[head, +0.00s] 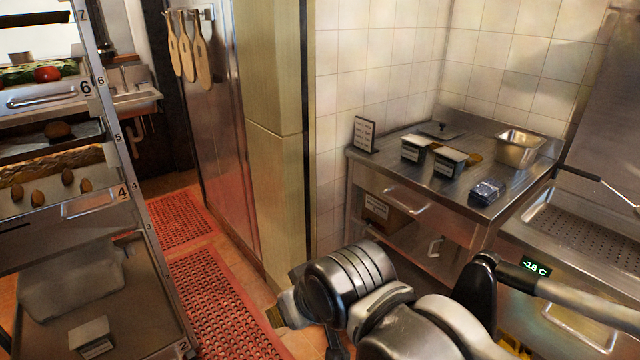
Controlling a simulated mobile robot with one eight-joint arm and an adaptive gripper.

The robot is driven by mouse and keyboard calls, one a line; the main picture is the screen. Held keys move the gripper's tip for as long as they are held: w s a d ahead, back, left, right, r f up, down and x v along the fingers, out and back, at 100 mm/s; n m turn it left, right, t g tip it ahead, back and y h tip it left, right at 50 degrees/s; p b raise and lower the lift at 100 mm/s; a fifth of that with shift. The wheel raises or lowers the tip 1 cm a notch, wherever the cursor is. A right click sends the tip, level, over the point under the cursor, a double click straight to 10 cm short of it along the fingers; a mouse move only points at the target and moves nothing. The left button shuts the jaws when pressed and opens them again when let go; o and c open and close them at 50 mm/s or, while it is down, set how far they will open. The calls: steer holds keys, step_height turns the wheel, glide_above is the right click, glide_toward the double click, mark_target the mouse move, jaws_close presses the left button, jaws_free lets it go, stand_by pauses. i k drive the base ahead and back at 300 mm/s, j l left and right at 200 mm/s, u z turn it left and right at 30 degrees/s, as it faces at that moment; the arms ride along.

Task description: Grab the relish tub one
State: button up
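Two small dark tubs with pale labels stand side by side on the steel counter (395,172) at the right: a left tub (414,150) and a right tub (449,162). A pale lidded tub (90,334) with a label sits on the low shelf of the rack at the left. The labels are too small to read, so I cannot tell which tub is the relish. My gripper (284,309) is low in the middle, beyond my arm's thick grey joints, below and left of the counter and apart from all tubs. Its fingers are mostly hidden.
A dark sign (364,134), a steel pan (515,148) and a dark blue packet (487,191) are also on the counter. A tall tray rack (143,215) stands at the left. Red perforated mats (215,300) cover the floor between the rack and a pale column (272,130).

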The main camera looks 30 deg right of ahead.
mark_target(414, 149)
steer(key=z, duration=1.5)
steer(key=i+l+u, duration=0.45)
steer(key=i+l, duration=0.7)
steer(key=i, duration=0.05)
